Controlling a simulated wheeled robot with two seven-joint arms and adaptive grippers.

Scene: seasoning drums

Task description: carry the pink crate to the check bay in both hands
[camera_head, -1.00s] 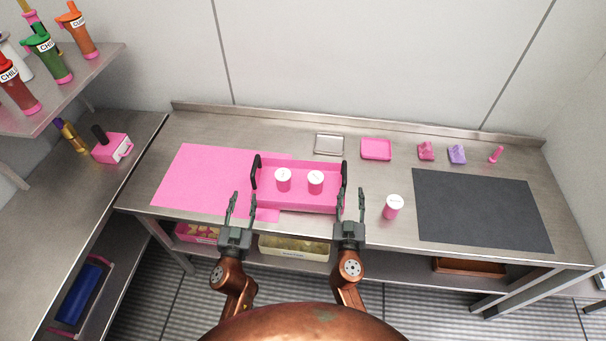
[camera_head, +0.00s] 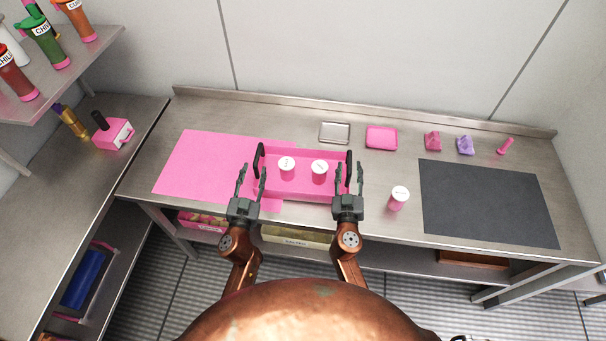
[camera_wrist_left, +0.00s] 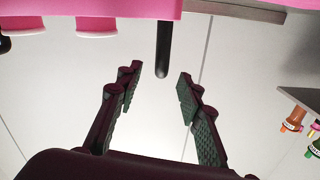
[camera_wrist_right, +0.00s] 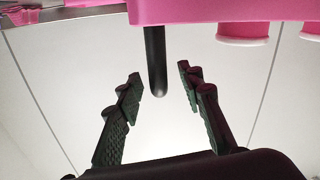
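The pink crate (camera_head: 300,191) sits on the steel worktop, its left part over the pink mat (camera_head: 205,170). Two white-lidded pink drums (camera_head: 287,168) (camera_head: 320,171) stand in it. It has a black handle at its left end (camera_head: 257,162) and one at its right end (camera_head: 349,171). My left gripper (camera_head: 252,178) is open by the left handle; in the left wrist view that handle (camera_wrist_left: 162,50) is just beyond the gap between the fingertips. My right gripper (camera_head: 348,178) is open by the right handle, which in the right wrist view (camera_wrist_right: 155,62) hangs between and beyond the fingertips.
A single drum (camera_head: 398,198) stands right of the crate, before the dark mat (camera_head: 488,204). A metal tray (camera_head: 334,132), a pink tray (camera_head: 381,138) and small pink and purple items (camera_head: 433,141) (camera_head: 465,145) line the back. The dark mat is bare.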

